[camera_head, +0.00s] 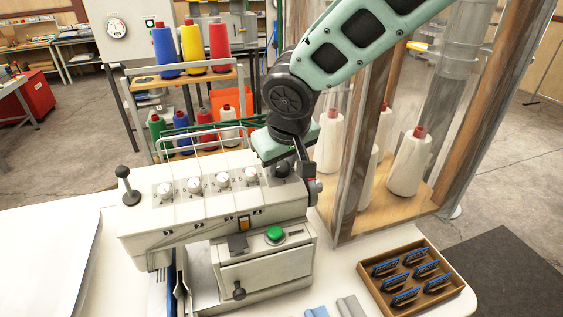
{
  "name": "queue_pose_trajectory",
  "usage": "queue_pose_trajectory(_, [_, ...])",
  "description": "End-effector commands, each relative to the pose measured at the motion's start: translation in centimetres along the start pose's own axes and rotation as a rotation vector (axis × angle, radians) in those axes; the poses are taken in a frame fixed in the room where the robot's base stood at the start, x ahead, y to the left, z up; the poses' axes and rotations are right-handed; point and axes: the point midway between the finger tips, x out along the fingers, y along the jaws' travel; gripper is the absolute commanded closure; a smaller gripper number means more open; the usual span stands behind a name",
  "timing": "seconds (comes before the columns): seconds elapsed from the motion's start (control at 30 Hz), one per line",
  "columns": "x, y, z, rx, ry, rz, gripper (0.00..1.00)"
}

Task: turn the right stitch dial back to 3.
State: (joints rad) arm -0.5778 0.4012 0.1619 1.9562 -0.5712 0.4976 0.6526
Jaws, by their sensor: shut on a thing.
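The pale sewing machine (215,205) stands on the white table in the head view. A row of several small white dials, one of them the white dial (223,179), runs along its sloped top with printed figures too small to read. My gripper (292,168) reaches down from the upper right to the machine's top right end. It is shut on the right stitch dial, which my gripper mostly hides; its setting cannot be read.
A clear-walled cabinet with white thread cones (409,160) stands close on the right. A wooden tray (372,295) of blue-edged pieces lies at the front right. A black-knobbed post (124,180) rises at the machine's left end. A thread rack (140,120) stands behind.

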Motion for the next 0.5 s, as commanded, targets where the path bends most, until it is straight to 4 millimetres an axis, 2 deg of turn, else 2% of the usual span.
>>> queue_pose_trajectory(0.5, [-0.11,0.06,0.02,-0.452,0.022,-0.021,0.91])
